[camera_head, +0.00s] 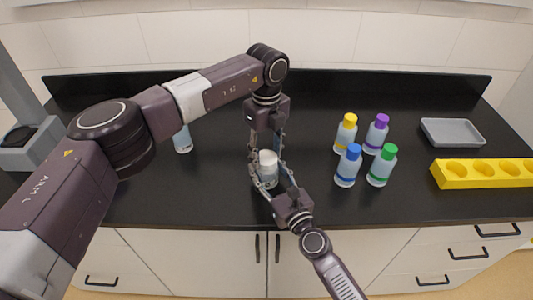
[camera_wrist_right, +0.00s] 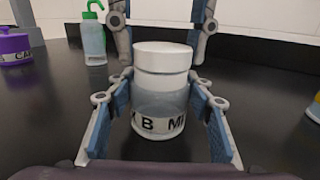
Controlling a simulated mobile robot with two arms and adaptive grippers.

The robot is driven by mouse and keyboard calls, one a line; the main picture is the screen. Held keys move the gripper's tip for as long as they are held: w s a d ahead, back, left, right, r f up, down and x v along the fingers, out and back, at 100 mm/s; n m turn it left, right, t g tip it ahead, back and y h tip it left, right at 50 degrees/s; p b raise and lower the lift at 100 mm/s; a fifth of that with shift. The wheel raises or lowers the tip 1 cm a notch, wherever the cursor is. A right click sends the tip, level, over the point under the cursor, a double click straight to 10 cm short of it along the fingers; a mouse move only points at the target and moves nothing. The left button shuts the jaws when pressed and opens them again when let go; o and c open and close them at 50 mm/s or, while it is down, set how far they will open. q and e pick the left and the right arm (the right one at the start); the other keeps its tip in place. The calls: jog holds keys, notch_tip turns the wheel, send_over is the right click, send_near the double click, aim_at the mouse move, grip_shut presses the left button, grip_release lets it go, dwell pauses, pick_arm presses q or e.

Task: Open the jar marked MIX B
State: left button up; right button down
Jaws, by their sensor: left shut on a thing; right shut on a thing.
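The MIX B jar (camera_head: 268,181) stands upright near the front middle of the counter. In the right wrist view it has a clear body (camera_wrist_right: 160,103), a label reading "B" and "MI", and a white lid (camera_wrist_right: 163,57) on top. My right gripper (camera_head: 271,178) comes from the front and is shut on the jar's body, one finger on each side. My left gripper (camera_head: 267,154) comes down from above and behind and is shut on the lid. Its fingers also show beside and behind the lid in the right wrist view (camera_wrist_right: 162,40).
Bottles with yellow (camera_head: 346,134), purple (camera_head: 376,136), blue (camera_head: 347,167) and green (camera_head: 381,167) caps stand to the right. Beyond are a yellow rack (camera_head: 483,181) and a grey tray (camera_head: 452,133). A wash bottle (camera_wrist_right: 93,42) and a purple-lidded jar (camera_wrist_right: 14,47) stand to the left.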

aim_at(266, 157)
pick_arm(q)
jog(key=n, duration=0.6)
jog(key=shift+r, duration=0.25)
dwell(0.3)
jog(key=shift+r, duration=0.9)
jog(key=shift+r, duration=2)
pick_arm(e)
jog(key=c, duration=0.9)
grip_release()
